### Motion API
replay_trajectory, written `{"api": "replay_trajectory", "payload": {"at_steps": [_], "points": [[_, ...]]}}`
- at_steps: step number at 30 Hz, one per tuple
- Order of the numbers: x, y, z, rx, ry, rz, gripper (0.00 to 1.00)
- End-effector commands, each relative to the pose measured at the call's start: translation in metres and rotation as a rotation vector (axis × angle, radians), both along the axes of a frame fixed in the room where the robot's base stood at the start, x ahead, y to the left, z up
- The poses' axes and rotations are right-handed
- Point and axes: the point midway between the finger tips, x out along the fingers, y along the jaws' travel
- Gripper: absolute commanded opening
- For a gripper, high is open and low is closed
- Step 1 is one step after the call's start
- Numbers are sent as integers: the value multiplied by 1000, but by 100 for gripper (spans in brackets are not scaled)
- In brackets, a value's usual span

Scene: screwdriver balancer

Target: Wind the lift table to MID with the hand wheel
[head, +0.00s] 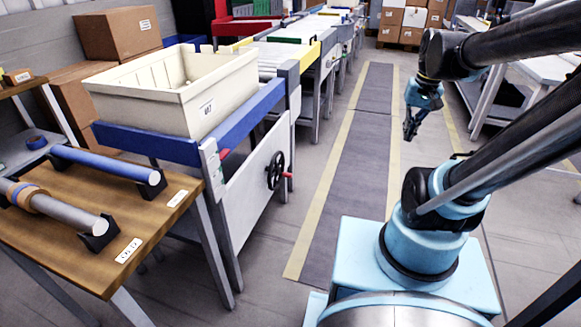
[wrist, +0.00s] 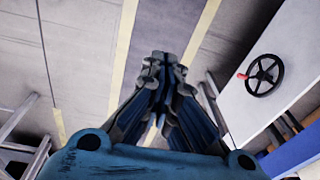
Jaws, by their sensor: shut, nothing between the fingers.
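The lift table (head: 150,143) has a blue top edge and a pale side panel (head: 257,180), and stands left of centre in the head view. A black spoked hand wheel (head: 275,170) with a red handle (head: 289,175) is mounted on that panel. In the wrist view the hand wheel (wrist: 265,75) is at the upper right, its red handle (wrist: 242,76) on the left side of the rim. My gripper (head: 411,130) is shut and empty over the aisle, to the right of the wheel and apart from it. A small marked plate (head: 213,165) is on the table's corner; its marks are unreadable.
A cream crate (head: 180,105) sits on the lift table. A wooden bench (head: 75,237) with rollers in black holders stands at the front left. The grey aisle mat (head: 345,180) with yellow edges is clear. A white-topped table (head: 545,75) stands at the right.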

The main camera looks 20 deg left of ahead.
Motion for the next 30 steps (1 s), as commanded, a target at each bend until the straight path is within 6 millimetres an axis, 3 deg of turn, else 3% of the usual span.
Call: {"api": "replay_trajectory", "payload": {"at_steps": [6,14,23,30], "points": [[50,30,15,17,46,-5,0],[107,73,18,33,105,-15,0],[170,131,2,40,174,-26,0],[213,184,-26,37,230,-32,0]]}}
